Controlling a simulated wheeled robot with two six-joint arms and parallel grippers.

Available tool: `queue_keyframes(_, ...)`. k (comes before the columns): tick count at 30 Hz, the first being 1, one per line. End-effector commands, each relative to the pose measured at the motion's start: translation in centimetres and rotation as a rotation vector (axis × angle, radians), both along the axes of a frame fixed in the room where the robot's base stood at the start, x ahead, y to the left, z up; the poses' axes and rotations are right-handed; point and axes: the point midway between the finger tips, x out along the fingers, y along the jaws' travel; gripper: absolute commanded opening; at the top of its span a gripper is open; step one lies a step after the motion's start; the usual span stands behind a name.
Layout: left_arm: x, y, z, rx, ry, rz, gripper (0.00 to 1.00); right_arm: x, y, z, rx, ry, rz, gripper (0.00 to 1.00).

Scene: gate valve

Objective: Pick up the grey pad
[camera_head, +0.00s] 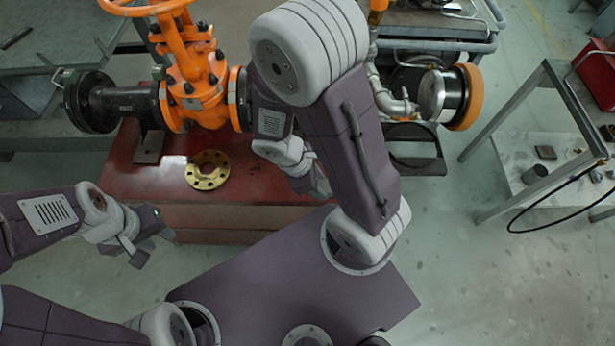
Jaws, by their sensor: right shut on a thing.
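My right gripper (318,186) is low over the right part of the red platform (245,213), below the orange valve. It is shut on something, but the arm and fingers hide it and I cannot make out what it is. I cannot clearly pick out a grey pad anywhere in the head view. My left gripper (152,248) is open and empty, near the front left edge of the red platform.
The orange gate valve (190,85) with its black pipe (120,100) stands at the back of the platform. A brass flange (208,170) lies on the platform. Floor between is clear.

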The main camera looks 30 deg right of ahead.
Motion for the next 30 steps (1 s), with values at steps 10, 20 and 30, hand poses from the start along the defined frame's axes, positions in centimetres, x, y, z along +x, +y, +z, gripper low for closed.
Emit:
queue_keyframes(10, -0.1, 0.0, -6.2, 0.000, 0.003, 0.000, 0.36, -1.5, -0.2, 0.0, 0.000, -0.005, -0.003, 0.00)
queue_keyframes(20, -0.1, 0.0, -6.7, 0.000, 0.002, 0.000, 0.36, -2.3, -0.1, 0.7, 0.009, 0.007, 0.000, 0.00)
queue_keyframes(30, -0.1, 0.0, -6.7, 0.000, 0.002, 0.000, 0.36, -2.1, -0.1, 0.7, 0.009, 0.007, -0.010, 0.08)
